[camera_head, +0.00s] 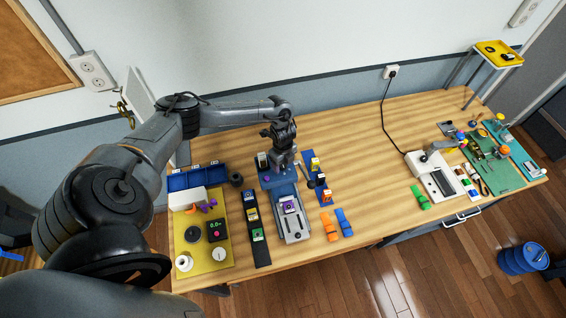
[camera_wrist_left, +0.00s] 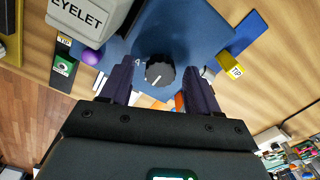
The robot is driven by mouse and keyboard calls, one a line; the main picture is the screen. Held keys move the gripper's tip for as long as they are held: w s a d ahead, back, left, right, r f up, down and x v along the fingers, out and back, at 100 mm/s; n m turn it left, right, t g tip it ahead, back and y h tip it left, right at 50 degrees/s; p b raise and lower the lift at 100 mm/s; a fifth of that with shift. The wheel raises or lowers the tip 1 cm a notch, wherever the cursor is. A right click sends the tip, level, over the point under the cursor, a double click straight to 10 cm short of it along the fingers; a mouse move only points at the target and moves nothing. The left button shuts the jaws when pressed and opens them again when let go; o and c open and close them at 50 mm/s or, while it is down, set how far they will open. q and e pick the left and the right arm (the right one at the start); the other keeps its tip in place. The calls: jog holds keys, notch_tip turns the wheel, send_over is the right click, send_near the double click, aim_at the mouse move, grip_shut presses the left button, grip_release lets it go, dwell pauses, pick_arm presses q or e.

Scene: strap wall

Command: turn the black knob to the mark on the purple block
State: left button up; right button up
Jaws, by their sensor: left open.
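The black knob (camera_wrist_left: 160,71) shows in the left wrist view on a blue plate (camera_wrist_left: 185,30), with a white pointer line on its face slanting down to the left. My left gripper (camera_wrist_left: 158,76) is open, with one finger on each side of the knob; I cannot tell whether they touch it. In the head view my left gripper (camera_head: 281,165) is over the back part of the blue fixture (camera_head: 283,190) and hides the knob. A purple block (camera_head: 289,205) with a pale label sits on the fixture's grey front part. My right gripper is not in view.
A white box marked EYELET (camera_wrist_left: 88,14) and a purple ball (camera_wrist_left: 92,57) are beside the knob. A strip of labelled blocks (camera_head: 256,225) lies left of the fixture, another (camera_head: 317,175) right. The table's middle right (camera_head: 370,160) is clear.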

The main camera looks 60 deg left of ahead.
pick_arm(q)
jog(key=shift+c, duration=0.2)
jog(key=c, duration=1)
